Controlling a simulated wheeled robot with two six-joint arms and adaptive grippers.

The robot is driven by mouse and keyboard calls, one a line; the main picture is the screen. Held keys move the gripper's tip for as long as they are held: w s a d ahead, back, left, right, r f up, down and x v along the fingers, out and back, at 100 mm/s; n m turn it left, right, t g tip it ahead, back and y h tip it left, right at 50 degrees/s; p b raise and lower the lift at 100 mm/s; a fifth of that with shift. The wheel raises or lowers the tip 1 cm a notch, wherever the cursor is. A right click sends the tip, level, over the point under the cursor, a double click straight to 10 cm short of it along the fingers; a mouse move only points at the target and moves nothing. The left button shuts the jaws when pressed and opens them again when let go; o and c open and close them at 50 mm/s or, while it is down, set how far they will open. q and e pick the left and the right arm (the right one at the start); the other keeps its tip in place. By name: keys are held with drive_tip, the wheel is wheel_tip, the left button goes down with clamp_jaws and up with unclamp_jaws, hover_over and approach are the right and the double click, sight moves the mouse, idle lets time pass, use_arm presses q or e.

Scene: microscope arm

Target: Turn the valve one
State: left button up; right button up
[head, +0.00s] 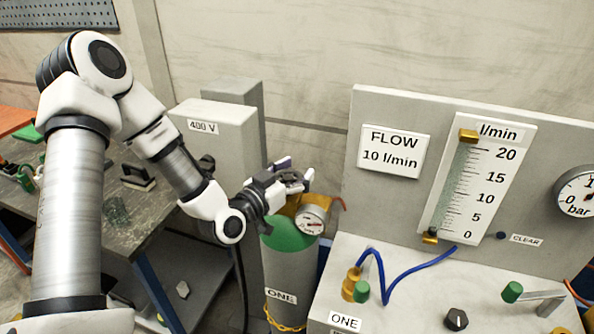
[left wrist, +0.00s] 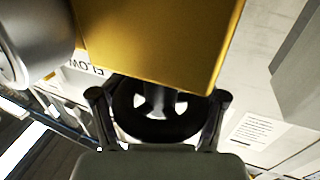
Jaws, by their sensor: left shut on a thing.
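The gas cylinder labelled ONE (head: 278,268) is grey with a green shoulder and stands upright at the centre of the head view. A brass valve body (head: 291,205) with a round gauge (head: 312,219) sits on its top; the brass also fills the upper part of the left wrist view (left wrist: 160,40). My left gripper (head: 292,182) is at the cylinder's top. In the left wrist view its two fingers flank a dark spoked handwheel (left wrist: 155,128), and it is shut on this wheel. The gripper mostly hides the wheel in the head view. My right gripper is not in view.
A grey panel right of the cylinder carries a flow meter (head: 465,185), a FLOW 10 l/min sign (head: 392,150) and a bar gauge (head: 577,191). A blue hose (head: 400,273) runs below. A 400 V box (head: 215,145) stands behind; a workbench (head: 125,225) is left.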

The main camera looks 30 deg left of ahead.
sight(295, 171)
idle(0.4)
use_arm(q)
drive_tip(key=o, duration=1)
drive_tip(key=shift+s, duration=0.2)
wheel_tip(295, 171, up, 10)
drive_tip(key=shift+f, duration=0.1)
